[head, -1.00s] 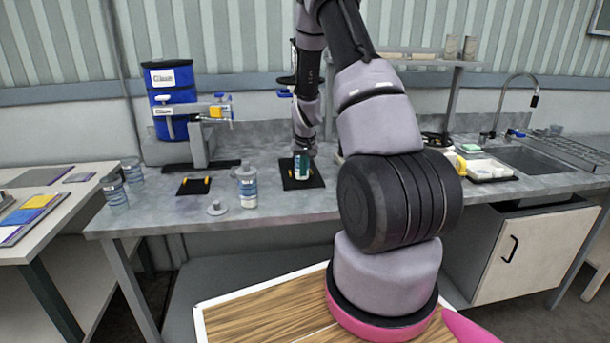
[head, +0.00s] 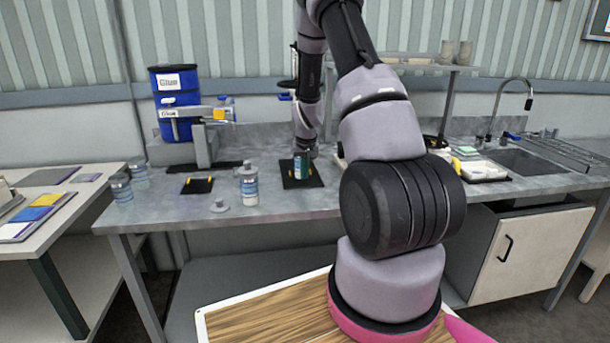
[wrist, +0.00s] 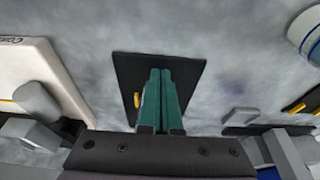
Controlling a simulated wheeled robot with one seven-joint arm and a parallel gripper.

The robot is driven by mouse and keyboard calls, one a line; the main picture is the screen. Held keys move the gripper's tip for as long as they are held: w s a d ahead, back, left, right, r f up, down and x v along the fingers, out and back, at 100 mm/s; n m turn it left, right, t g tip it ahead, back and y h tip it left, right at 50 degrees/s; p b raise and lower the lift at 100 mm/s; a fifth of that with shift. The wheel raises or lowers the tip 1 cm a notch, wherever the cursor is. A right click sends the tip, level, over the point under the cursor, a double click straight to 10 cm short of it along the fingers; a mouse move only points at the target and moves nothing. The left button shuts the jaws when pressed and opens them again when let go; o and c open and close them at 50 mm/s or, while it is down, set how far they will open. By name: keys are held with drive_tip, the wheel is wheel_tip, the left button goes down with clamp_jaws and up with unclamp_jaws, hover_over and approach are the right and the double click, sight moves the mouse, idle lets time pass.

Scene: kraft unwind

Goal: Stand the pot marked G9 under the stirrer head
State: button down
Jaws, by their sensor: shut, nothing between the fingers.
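My gripper (head: 301,168) points down over a black mat (wrist: 190,75) on the grey bench. Its green fingers (wrist: 160,98) are shut together, with nothing between them. A white pot with a blue band (head: 248,187) stands on the bench to the left of my gripper; part of it also shows at the upper right of the wrist view (wrist: 307,35). Two more pots, one in front (head: 121,188) and one behind (head: 139,178), stand near the bench's left end. No G9 mark is readable on any pot. I cannot make out the stirrer head; my arm hides much of that area.
A small grey knobbed disc (head: 219,206) lies near the front edge. A sink (head: 520,160) is at the right. A side table (head: 60,190) stands left.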

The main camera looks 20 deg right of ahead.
drive_tip(key=shift+r, duration=0.4)
drive_tip(key=s+a+r+t+y, duration=0.1)
drive_tip(key=s+a+r, duration=0.25)
drive_tip(key=r, duration=0.55)
drive_tip(key=s+a+r, duration=0.2)
drive_tip(key=s+r, duration=0.3)
drive_tip(key=r, duration=0.3)
drive_tip(key=s+a+r+t+y, duration=0.1)
drive_tip(key=s+a+r, duration=0.25)
drive_tip(key=r, duration=0.55)
drive_tip(key=s+a+r, duration=0.2)
drive_tip(key=s, duration=0.4)
drive_tip(key=s+a+r+t, duration=0.1)
drive_tip(key=s+a+r, duration=0.1)
drive_tip(key=s, duration=0.5)
drive_tip(key=s+a+r+m+t+y, duration=0.1)
drive_tip(key=s+a+r, duration=0.2)
drive_tip(key=s, duration=0.4)
drive_tip(key=shift+r, duration=0.75)
